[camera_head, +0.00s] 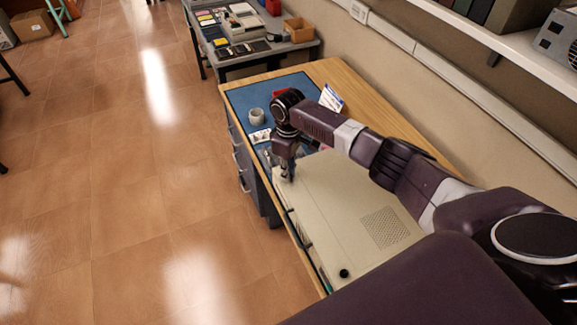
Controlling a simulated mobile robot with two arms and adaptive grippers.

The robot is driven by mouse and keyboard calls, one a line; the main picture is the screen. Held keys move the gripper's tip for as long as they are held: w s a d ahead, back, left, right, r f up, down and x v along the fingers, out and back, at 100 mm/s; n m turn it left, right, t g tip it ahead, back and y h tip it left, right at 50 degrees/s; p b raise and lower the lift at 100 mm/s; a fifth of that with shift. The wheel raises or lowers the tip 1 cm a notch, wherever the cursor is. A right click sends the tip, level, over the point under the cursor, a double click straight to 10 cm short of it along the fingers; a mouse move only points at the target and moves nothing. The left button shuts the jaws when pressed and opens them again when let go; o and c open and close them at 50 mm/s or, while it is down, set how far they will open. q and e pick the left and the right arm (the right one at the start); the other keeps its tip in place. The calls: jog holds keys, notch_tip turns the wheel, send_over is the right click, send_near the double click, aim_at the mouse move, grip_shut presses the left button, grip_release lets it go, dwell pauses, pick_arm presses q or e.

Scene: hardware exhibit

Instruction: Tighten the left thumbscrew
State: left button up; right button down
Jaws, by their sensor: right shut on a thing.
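A beige computer case (335,205) lies flat on the wooden desk, with a vented patch on its top panel. A black round thumbscrew (344,272) shows at its near end. My right gripper (287,176) reaches down at the case's far left corner, fingers pointing down. It is shut on the left thumbscrew, which is mostly hidden between the fingers. My left gripper is not in view.
A dark table (290,50) with several items stands behind. A shelf (500,45) runs along the right wall.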

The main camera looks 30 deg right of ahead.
jog(key=m+p, duration=0.1)
jog(key=m, duration=0.2)
jog(key=shift+r, duration=0.2)
jog(key=shift+m+p, duration=0.55)
jog(key=shift+m, duration=0.25)
jog(key=m, duration=0.5)
jog(key=shift+w+f+m, duration=0.1)
jog(key=shift+f+m, duration=0.05)
jog(key=shift+m, duration=0.15)
jog(key=m, duration=1.2)
jog(key=shift+w+m, duration=0.1)
jog(key=shift+m, duration=0.3)
jog(key=c, duration=1.9)
grip_release()
notch_tip(320, 180, up, 12)
jog(key=shift+r, duration=0.1)
